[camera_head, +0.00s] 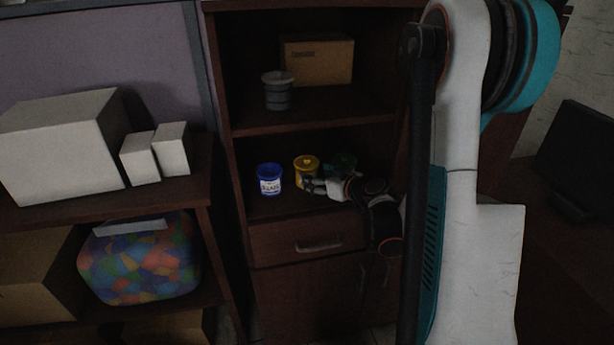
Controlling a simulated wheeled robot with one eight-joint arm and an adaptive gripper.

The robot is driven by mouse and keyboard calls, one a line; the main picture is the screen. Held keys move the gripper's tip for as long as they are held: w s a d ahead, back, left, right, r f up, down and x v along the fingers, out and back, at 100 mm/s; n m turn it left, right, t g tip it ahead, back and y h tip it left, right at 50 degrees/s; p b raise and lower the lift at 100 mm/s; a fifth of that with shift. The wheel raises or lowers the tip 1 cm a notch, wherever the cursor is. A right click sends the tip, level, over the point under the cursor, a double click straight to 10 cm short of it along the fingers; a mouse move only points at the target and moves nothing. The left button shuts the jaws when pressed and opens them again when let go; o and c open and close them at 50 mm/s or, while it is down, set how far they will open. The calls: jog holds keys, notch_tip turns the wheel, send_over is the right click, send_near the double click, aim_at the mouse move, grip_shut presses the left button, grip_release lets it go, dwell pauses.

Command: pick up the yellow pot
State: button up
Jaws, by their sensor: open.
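The yellow pot (306,167) stands on the middle shelf of the dark wooden cabinet, between a blue pot on its left and a green pot on its right. My gripper (312,185) reaches in from the right, its fingertips at the lower front of the yellow pot and overlapping it in the picture. The gripper is open. I cannot tell whether the fingers touch the pot or stand around it. The lower right part of the pot is hidden behind the gripper.
The blue pot (269,179) and the partly hidden green pot (343,162) stand close by. A grey bucket (278,92) and a cardboard box (318,61) are on the shelf above. A drawer (290,243) is below. White boxes (62,143) stand on the left shelf unit.

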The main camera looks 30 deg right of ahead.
aim_at(314, 175)
jog(key=b+x, duration=0.1)
jog(key=x, duration=0.3)
jog(key=shift+w+a+f, duration=0.1)
jog(key=shift+w+f, duration=0.1)
jog(key=shift+w, duration=0.15)
jog(key=c, duration=0.8)
